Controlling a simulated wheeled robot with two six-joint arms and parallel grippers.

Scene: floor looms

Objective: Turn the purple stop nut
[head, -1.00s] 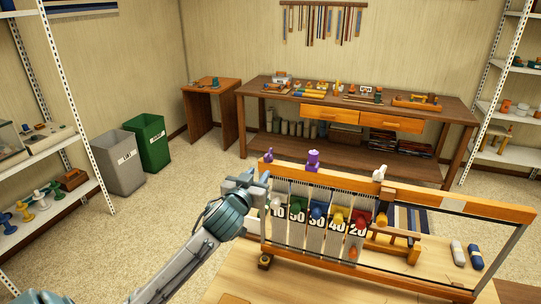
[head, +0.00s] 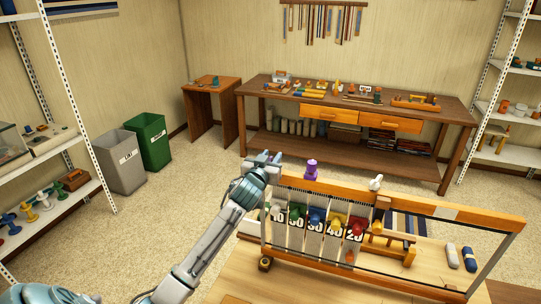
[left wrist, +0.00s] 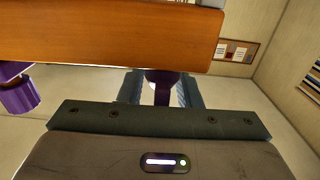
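The loom's orange top beam (head: 430,205) carries a purple knob-topped piece (head: 311,170) left of its middle; what seems to be the same piece is at the left of the left wrist view (left wrist: 18,95). My left gripper (head: 264,158) is at the beam's left end and covers that end in the head view. In the left wrist view, a dark purple part (left wrist: 162,80), probably the stop nut, sits between my left gripper's two fingers (left wrist: 160,90), just below the beam's edge (left wrist: 110,35). The fingers look apart, with a slim gap beside the part; contact is unclear. My right gripper is out of view.
Coloured knobs with number tags (head: 316,217) hang along the loom front. A white piece (head: 376,183) stands on the beam. Two bottle-like items (head: 469,258) lie at the right. A workbench (head: 350,100) stands behind; grey (head: 120,160) and green bins (head: 150,142) are at the left.

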